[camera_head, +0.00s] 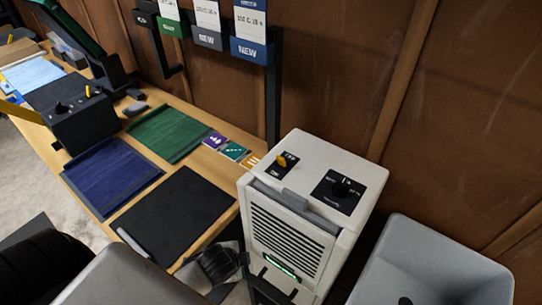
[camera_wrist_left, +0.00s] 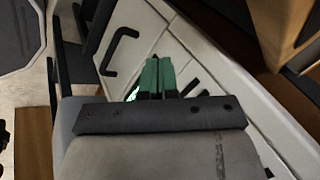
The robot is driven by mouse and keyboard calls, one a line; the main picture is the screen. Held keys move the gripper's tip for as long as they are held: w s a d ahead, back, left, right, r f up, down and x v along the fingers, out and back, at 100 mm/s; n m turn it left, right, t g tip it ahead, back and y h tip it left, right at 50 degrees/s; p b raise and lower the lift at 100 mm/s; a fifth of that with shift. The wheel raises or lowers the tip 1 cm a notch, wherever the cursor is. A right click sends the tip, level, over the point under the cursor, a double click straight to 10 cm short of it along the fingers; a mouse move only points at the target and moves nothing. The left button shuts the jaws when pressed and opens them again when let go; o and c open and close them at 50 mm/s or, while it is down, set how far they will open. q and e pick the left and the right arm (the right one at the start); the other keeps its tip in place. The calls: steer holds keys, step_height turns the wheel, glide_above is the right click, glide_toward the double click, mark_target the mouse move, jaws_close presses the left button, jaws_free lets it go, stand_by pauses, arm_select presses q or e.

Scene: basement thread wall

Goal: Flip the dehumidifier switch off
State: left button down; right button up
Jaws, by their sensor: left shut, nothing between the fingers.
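The dehumidifier (camera_head: 292,235) is a white upright box with a slatted front, standing at the end of the workbench. A yellow switch lever (camera_head: 281,160) sits on a small black plate at the left of its top; the plate's lettering is too small to read surely. My left gripper (camera_wrist_left: 157,75) shows green fingertips pressed together, empty, in the left wrist view, in front of the white casing. The switch is not seen in the wrist view. My right gripper is not in view.
The workbench holds a black mat (camera_head: 178,215), a blue mat (camera_head: 110,178), and a black box (camera_head: 82,122) with another yellow lever. A wooden wall stands behind.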

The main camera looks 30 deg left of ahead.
arm_select(q)
step_height(320, 180, up, 21)
steer(key=w+d+m+t+p, duration=0.1)
steer(key=d+m+t+p, duration=0.15)
steer(key=m, duration=0.55)
steer(key=m+t+h, duration=0.3)
steer(key=m+t, duration=0.1)
steer(key=m, duration=1.5)
glide_toward(279, 161)
steer(key=v, duration=0.3)
steer(key=shift+s+d+f+b, duration=0.1)
steer(key=shift+s+b, duration=0.2)
steer(key=shift+b, duration=0.05)
steer(key=shift+w, duration=0.1)
steer(key=x, duration=0.9)
steer(key=shift+w+f+p, duration=0.1)
steer(key=shift+w+p, duration=0.25)
steer(key=shift+w, duration=0.05)
